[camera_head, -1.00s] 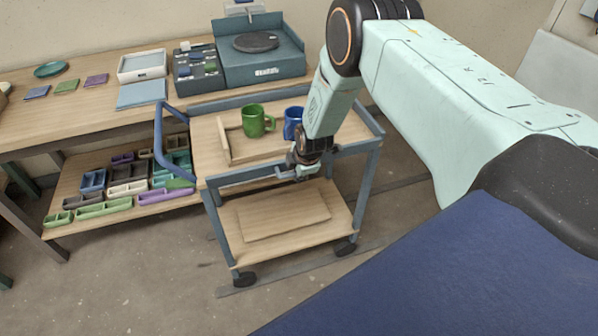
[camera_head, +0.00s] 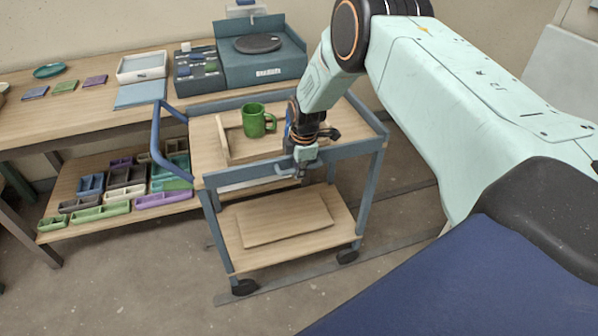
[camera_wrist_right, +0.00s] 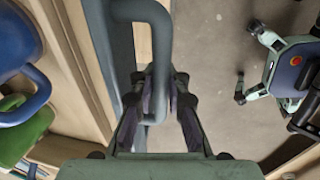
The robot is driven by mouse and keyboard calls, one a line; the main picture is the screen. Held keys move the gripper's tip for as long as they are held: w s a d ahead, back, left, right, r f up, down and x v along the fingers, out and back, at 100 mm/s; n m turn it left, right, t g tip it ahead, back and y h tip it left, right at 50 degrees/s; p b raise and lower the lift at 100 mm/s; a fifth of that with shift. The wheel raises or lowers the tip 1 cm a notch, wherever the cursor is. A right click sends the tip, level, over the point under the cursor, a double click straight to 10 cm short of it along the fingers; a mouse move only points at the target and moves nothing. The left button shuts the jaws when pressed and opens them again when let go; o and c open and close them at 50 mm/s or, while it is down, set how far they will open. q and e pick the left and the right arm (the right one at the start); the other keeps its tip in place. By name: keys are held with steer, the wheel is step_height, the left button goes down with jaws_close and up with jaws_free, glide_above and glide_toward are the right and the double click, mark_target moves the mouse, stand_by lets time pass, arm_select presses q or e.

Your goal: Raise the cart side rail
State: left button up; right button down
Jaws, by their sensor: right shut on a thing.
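The cart (camera_head: 362,150) has a grey-blue frame, a wooden top and a lower wooden shelf. My right gripper (camera_head: 305,158) is at its near long side, just by the top edge. In the right wrist view the fingers (camera_wrist_right: 158,98) are shut on the side rail (camera_wrist_right: 157,65), a rounded grey-blue bar bent into a loop. The bar passes between the finger pads beside the cart's frame. In the head view my gripper and wrist hide much of the held part. My left gripper is out of view.
A green mug (camera_head: 254,122) stands in a wooden tray (camera_head: 225,148) on the cart top. A blue mug (camera_wrist_right: 35,95) shows in the wrist view. A blue push handle (camera_head: 157,135) rises at the cart's left. The workbench (camera_head: 75,121) is behind. Floor in front is clear.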

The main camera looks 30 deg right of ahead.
steer(key=shift+w+r, duration=0.1)
steer(key=shift+r, duration=0.05)
steer(key=c, duration=1.6)
jaws_free()
steer(key=shift+c, duration=0.2)
steer(key=shift+r, duration=0.2)
step_height(320, 180, up, 12)
steer(key=s, duration=0.2)
steer(key=shift+s+a+f, duration=0.15)
steer(key=shift+f, duration=0.05)
